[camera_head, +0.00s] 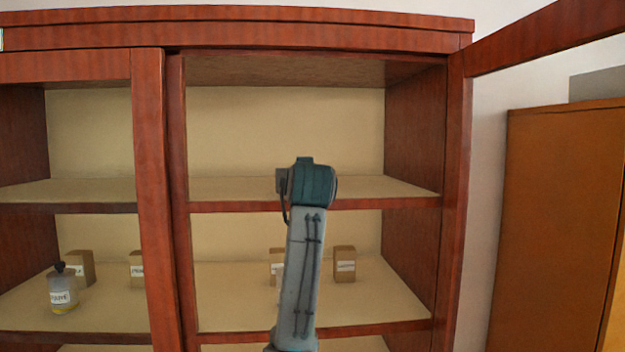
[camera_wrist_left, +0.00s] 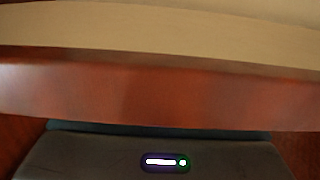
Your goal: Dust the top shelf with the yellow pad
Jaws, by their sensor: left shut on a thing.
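The top shelf (camera_head: 230,190) is a pale board with a red-brown front edge in the open right bay of the cabinet. Its surface looks bare where it shows. My left gripper (camera_head: 308,178) is in front of this shelf, at its height, with the teal wrist covering part of the edge. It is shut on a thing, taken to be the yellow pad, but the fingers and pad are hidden. In the left wrist view, the shelf edge (camera_wrist_left: 160,90) spans the picture just beyond my dark gripper body (camera_wrist_left: 90,155). Contact with the shelf cannot be told. My right gripper is not in view.
Small brown boxes (camera_head: 345,264) stand on the lower shelf (camera_head: 225,300); my arm partly covers one. An open door (camera_head: 550,35) extends at upper right, above an orange-brown cabinet (camera_head: 555,200).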

